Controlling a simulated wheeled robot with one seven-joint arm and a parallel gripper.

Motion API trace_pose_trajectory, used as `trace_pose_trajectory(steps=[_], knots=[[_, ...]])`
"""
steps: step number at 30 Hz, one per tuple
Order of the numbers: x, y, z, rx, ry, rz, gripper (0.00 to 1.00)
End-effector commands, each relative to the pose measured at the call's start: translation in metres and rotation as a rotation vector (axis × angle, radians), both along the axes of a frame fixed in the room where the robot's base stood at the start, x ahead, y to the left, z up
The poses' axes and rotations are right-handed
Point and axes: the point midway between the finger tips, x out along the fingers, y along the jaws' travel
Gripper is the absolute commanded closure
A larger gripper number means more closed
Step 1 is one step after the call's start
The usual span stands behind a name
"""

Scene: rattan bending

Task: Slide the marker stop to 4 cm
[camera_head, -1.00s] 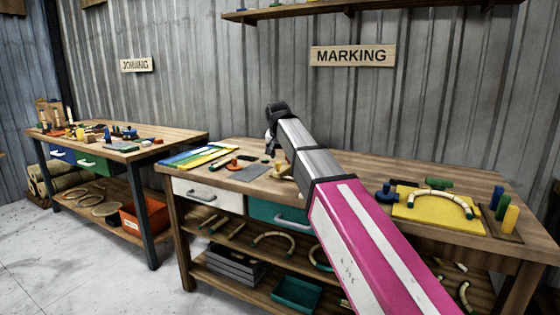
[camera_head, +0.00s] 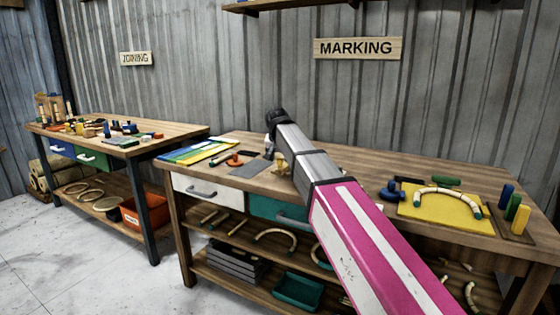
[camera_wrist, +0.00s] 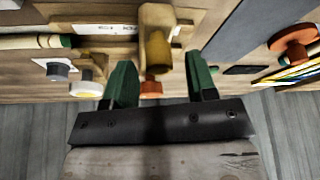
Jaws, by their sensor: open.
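In the wrist view, my gripper (camera_wrist: 160,85) has two green fingers spread apart with nothing gripped. A pale wooden block with a brown-yellow knob (camera_wrist: 155,48), which looks like the marker stop, stands in front of the gap between the fingers. A small orange-red piece (camera_wrist: 151,88) shows below it, between the fingertips. In the head view, a small tan object (camera_head: 281,163) beside my arm may be the same block; my fingers cannot be made out there.
On the marking table (camera_head: 350,180), a grey plate (camera_head: 251,167) and coloured strips (camera_head: 200,152) lie left of my arm. A yellow board (camera_head: 440,207) with a bent rattan piece lies right. In the wrist view, a rattan rod (camera_wrist: 35,41) lies left and an orange knob (camera_wrist: 292,42) right.

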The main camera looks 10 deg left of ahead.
Motion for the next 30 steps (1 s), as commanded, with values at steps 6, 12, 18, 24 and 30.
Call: trace_pose_trajectory(steps=[6, 12, 18, 24, 30], knots=[[0.006, 0.000, -0.014, 0.000, 0.001, 0.000, 0.48], [0.006, 0.000, -0.015, 0.000, 0.000, 0.000, 0.48], [0.006, 0.000, -0.015, 0.000, 0.000, 0.000, 0.81], [0.006, -0.001, -0.015, 0.000, 0.000, 0.000, 1.00], [-0.004, -0.026, -0.016, 0.000, 0.001, -0.003, 1.00]])
